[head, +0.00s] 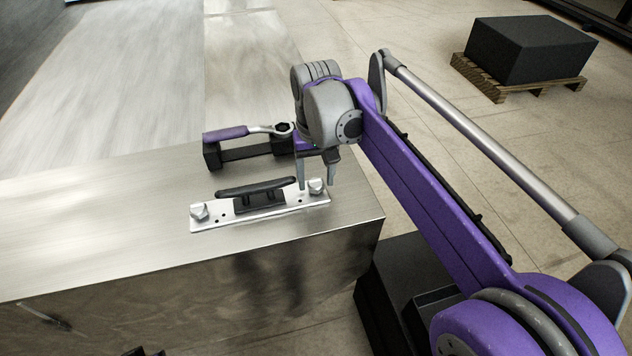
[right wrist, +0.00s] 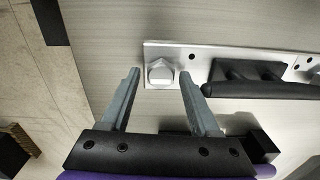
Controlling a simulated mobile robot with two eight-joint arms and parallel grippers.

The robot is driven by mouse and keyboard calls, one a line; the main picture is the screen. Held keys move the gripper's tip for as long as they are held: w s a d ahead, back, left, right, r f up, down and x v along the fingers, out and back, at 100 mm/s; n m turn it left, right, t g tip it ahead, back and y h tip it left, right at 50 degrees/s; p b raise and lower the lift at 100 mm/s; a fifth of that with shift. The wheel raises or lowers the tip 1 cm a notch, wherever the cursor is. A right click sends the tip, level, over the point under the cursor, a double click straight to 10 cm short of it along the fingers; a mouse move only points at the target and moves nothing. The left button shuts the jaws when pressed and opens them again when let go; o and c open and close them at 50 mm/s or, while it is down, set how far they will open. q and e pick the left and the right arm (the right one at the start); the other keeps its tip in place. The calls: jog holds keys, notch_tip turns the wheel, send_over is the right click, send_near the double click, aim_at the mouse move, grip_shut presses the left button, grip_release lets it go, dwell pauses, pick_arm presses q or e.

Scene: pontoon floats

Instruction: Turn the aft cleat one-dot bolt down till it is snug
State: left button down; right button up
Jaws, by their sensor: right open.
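The cleat is a black bar (head: 255,188) on a bright metal plate (head: 240,217) on the silver float deck. The bolt by the single dot is the hex head at the plate's right end (head: 316,187); it also shows in the right wrist view (right wrist: 160,72). The other bolt (head: 199,212), at the left end, has two dots beside it. My right gripper (head: 317,183) is open, pointing down, its fingers on either side of the one-dot bolt with gaps visible in the right wrist view (right wrist: 159,77). I cannot tell whether the bolt is seated. My left gripper is out of view.
A wrench with a purple handle (head: 226,133) rests on a black holder (head: 245,153) behind the cleat. The deck's right edge is close to the plate. A black box (head: 527,50) on a wooden pallet (head: 493,84) stands on the floor far right. The deck at left is clear.

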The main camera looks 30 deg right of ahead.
jog(key=shift+n, duration=0.5)
jog(key=n, duration=0.5)
jog(key=shift+n, duration=0.4)
jog(key=n, duration=0.6)
jog(key=shift+p, duration=0.35)
grip_shut()
jog(key=m, duration=0.4)
jog(key=shift+m, duration=0.4)
jog(key=m, duration=0.4)
jog(key=shift+m, duration=1.7)
